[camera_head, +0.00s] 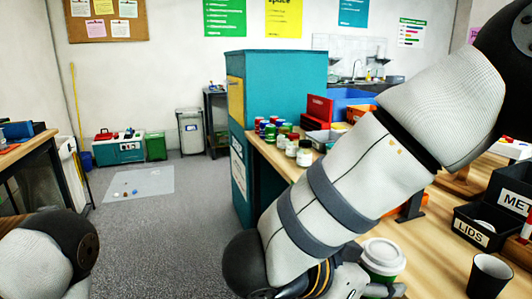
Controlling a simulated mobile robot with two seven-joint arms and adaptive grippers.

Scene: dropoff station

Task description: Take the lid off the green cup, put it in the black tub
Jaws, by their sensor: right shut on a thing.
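The green cup (376,277) stands at the bottom right on the wooden counter, with a white lid (384,254) on its top. My right gripper (378,290) is at the bottom edge, shut on the cup's body below the lid; my own arm and the frame edge hide part of it. The black tub (458,236) labelled LIDS is on the counter to the right of the cup, with something white in it. My left arm shows at the lower left, but its gripper is out of view.
A dark empty-looking cup (489,274) stands in front of the tub. A black bin (511,187) marked MET is behind the tub. Several jars and cans (285,136) line the counter's far left. Some bare counter lies between green cup and tub.

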